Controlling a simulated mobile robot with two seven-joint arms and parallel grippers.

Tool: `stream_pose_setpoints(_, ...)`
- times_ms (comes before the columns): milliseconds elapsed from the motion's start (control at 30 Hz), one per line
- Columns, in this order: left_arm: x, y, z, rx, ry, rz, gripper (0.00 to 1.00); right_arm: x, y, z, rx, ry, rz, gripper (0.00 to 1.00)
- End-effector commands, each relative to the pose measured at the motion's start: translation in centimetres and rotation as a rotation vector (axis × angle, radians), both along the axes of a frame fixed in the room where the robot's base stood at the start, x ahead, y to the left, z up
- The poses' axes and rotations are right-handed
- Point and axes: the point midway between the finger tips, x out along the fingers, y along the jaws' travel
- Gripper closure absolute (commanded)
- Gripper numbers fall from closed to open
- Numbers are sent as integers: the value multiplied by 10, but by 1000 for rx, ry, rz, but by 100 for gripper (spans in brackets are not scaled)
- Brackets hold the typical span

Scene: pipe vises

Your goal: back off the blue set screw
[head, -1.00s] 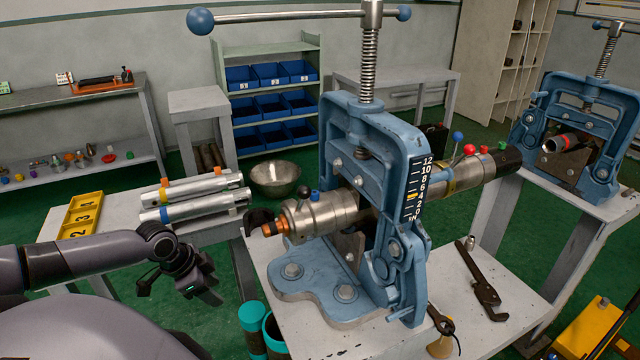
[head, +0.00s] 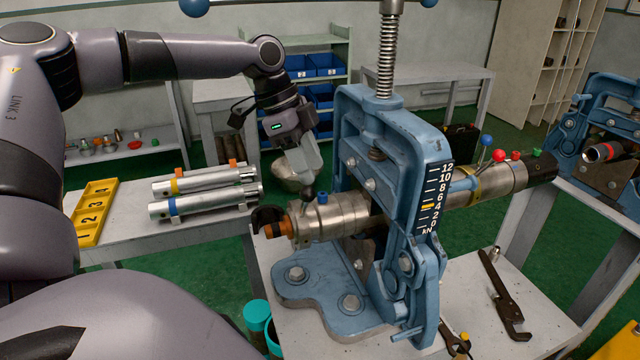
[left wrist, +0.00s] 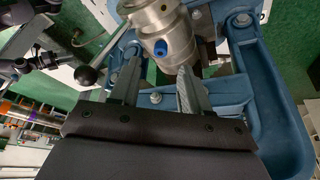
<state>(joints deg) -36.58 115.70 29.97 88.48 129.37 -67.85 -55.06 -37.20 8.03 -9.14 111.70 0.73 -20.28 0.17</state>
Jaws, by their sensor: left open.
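A grey metal pipe assembly (head: 340,222) lies clamped in the blue pipe vise (head: 395,145). The blue set screw (head: 322,198) stands on top of the collar at its left end, and its blue head also shows in the left wrist view (left wrist: 160,48). My left gripper (head: 308,192) is above the collar, pointing down, just left of the blue screw in the head view. In the left wrist view its open fingers (left wrist: 158,75) point toward the collar, with the blue head just beyond and roughly between the tips. The red screw seen earlier beside it is hidden behind my gripper. My right gripper is not in view.
More coloured knobs, one blue (head: 486,140) and one red (head: 498,155), sit on the pipe's right part. A wrench (head: 502,295) lies on the bench. Two pipes (head: 205,200) lie on the left table.

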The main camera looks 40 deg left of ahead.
Motion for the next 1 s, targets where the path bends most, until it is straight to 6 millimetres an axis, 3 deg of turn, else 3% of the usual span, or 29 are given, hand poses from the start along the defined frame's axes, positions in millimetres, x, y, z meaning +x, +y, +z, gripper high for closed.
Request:
stream_pose_setpoints(100,3,-7,-20,2,5,-1,54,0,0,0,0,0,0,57)
stream_pose_setpoints(300,8,-15,-42,1,2,1,54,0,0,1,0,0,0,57)
stream_pose_setpoints(667,9,-17,-48,0,0,2,54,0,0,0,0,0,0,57)
stream_pose_setpoints(800,9,-17,-47,0,0,2,96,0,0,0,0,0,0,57)
stream_pose_setpoints(833,9,-17,-47,0,0,2,100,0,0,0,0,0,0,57)
stream_pose_setpoints(1000,9,-16,-47,0,0,4,100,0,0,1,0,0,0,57)
